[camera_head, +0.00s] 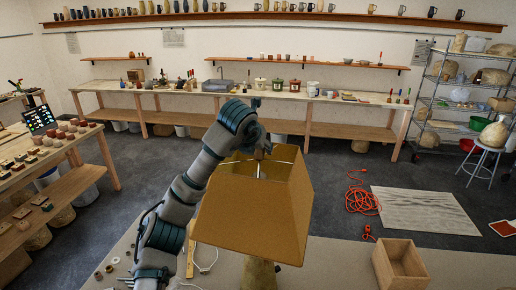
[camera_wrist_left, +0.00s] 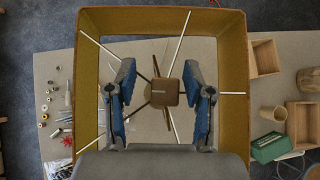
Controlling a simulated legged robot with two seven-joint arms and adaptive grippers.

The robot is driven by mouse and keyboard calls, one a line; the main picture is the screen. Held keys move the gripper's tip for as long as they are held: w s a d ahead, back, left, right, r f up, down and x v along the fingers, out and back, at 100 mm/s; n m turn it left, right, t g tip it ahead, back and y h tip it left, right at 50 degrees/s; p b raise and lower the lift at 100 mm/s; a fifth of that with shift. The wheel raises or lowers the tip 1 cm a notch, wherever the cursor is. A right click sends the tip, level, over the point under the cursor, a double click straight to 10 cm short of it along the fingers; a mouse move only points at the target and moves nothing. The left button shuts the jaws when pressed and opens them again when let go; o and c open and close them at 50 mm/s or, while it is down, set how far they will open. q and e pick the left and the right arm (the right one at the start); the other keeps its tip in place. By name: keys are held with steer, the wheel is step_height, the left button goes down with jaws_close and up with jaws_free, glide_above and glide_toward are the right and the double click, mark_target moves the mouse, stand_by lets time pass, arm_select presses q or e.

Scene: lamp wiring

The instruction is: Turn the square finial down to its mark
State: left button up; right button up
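The square finial (camera_wrist_left: 165,93) is a small brown block at the middle of the lampshade in the left wrist view, with a short dark line on its face. Thin rods run from around it toward the shade. The yellow-brown shade (camera_head: 252,215) sits on a lamp base (camera_head: 258,273) on the table. My left gripper (camera_wrist_left: 160,88) is open, its two blue fingers on either side of the finial with gaps visible. In the head view my left gripper (camera_head: 263,150) reaches down over the shade's open top and hides the finial. My right gripper is in neither view.
An open wooden box (camera_head: 400,264) stands right of the lamp. In the wrist view, a green box (camera_wrist_left: 268,147) and a tan cup (camera_wrist_left: 274,113) lie right, and small hardware (camera_wrist_left: 43,117) lies left. The shade's rim (camera_wrist_left: 88,90) surrounds my left fingers.

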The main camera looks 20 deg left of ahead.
arm_select(q)
steer(key=shift+s+d+r, duration=0.2)
steer(key=shift+s+r, duration=0.05)
steer(key=shift+r, duration=0.1)
steer(key=a+v, duration=0.1)
steer(key=v, duration=1)
steer(key=shift+d, duration=0.2)
steer(key=shift+d, duration=0.15)
